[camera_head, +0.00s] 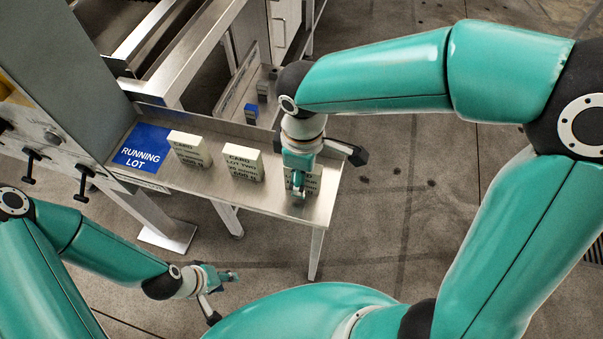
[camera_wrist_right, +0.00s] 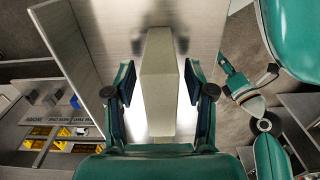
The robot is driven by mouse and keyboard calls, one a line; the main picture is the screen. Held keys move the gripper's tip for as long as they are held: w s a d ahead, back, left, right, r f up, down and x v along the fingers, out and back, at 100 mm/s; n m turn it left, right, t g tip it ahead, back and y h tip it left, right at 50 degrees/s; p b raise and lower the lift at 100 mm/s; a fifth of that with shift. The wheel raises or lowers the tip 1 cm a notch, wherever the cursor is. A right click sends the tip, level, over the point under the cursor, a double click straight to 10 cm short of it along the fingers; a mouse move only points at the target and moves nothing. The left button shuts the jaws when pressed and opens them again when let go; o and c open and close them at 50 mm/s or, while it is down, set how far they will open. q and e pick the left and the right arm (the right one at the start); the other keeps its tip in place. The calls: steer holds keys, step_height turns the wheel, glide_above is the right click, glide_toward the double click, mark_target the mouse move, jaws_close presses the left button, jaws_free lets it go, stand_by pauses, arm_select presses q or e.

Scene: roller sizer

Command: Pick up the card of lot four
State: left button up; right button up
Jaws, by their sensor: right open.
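Several pale cards stand upright on a metal shelf (camera_head: 208,185). The card of lot two (camera_head: 242,163) is in the middle, and another card (camera_head: 188,149) with an unclear lot word stands to its left. My right gripper (camera_head: 300,180) is over the rightmost card (camera_head: 314,181), whose label is mostly hidden, so I cannot read its lot. In the right wrist view that card (camera_wrist_right: 159,85) stands between the open fingers of my right gripper (camera_wrist_right: 160,95), with a gap on each side. My left gripper (camera_head: 222,292) is open and empty, low in front of the shelf.
A blue RUNNING LOT panel (camera_head: 143,147) lies at the shelf's left end. Behind the shelf is a lower tray (camera_head: 238,85) with a small blue block (camera_head: 251,112). A grey metal post borders the left. Floor to the right of the shelf is clear.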

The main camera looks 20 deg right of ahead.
jaws_close()
steer(key=shift+r, duration=0.2)
